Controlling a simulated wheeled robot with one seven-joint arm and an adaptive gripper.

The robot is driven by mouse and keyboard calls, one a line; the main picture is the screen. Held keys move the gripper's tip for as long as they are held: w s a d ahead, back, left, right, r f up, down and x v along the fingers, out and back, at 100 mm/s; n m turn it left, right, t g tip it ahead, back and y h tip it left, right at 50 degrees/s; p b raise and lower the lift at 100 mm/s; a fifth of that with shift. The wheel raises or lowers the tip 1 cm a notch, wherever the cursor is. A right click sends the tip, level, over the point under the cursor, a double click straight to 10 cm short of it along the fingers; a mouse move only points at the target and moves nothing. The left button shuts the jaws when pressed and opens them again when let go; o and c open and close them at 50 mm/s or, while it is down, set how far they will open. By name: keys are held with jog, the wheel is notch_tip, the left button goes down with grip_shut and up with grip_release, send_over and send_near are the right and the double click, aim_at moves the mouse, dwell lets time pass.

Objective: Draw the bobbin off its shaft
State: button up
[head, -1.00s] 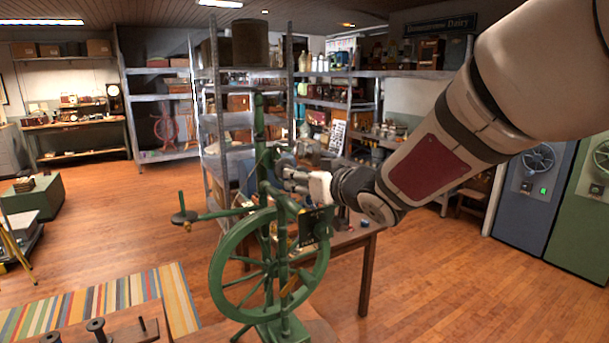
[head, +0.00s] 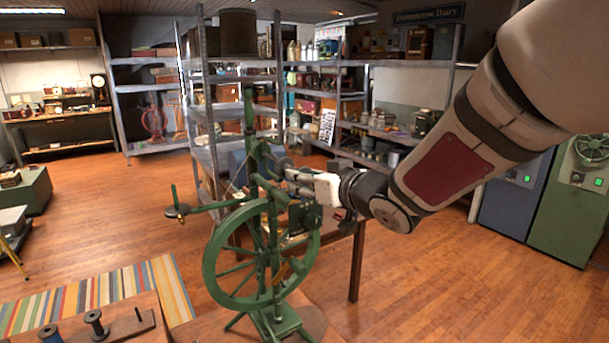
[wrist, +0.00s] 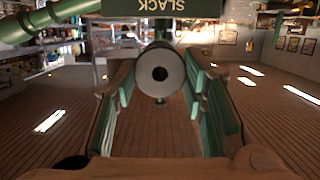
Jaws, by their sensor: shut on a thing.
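A green spinning wheel (head: 211,262) stands in front of me in the head view. My gripper (head: 284,174) is at its upper part, reaching in from the right. In the wrist view a pale round bobbin end (wrist: 160,72) with a dark centre hole sits between the fingers of my gripper (wrist: 160,85). The gripper is shut on the bobbin. In the head view the fingers and the wheel's frame hide most of the bobbin. I cannot tell how far it sits along its shaft. A green plate marked SLACK (wrist: 162,7) shows upside down at the top of the wrist view.
A table leg (head: 356,265) stands behind the wheel. Metal shelves (head: 200,120) are further back. The floor at right is open.

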jog(key=shift+f+p+v, duration=0.15)
jog(key=shift+p+v, duration=0.15)
jog(key=shift+v, duration=0.55)
jog(key=shift+f+p+v, duration=0.2)
jog(key=shift+p+v, duration=0.05)
jog(key=shift+v, duration=0.6)
